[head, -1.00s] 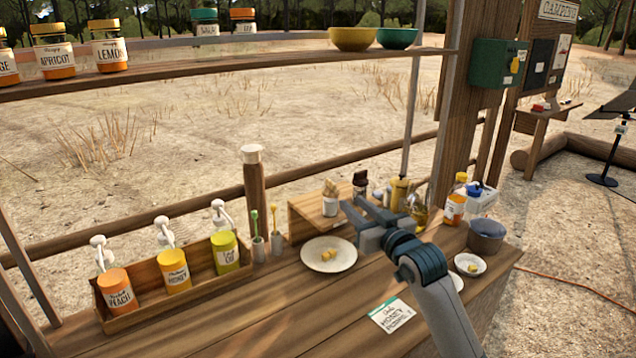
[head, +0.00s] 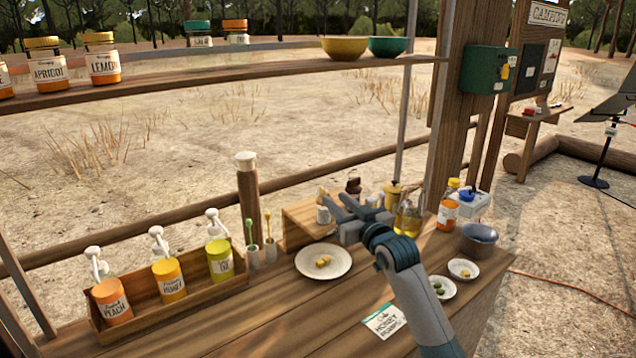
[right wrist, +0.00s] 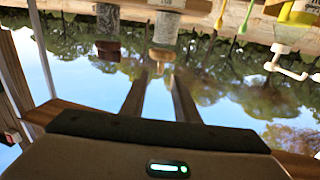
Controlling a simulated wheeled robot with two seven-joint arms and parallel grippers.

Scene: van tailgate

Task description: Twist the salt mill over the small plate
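The salt mill, with a pale wooden top and a white label (head: 322,215), stands upright on a low wooden riser; the right wrist view shows it upside down (right wrist: 161,54). A dark-topped mill (head: 353,186) stands to its right, also in the right wrist view (right wrist: 108,48). My right gripper (head: 338,204) is open and empty, its fingers pointing at the salt mill. In the right wrist view its fingertips (right wrist: 158,80) lie either side of the mill's line, apparently just short of it. A white plate (head: 301,264) with yellow pieces lies in front of the riser. My left gripper is out of view.
Two smaller dishes, with green pieces (head: 450,293) and yellow pieces (head: 474,271), lie at right. A crate of pump bottles (head: 195,291) stands left. The front counter holds a card (head: 384,322).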

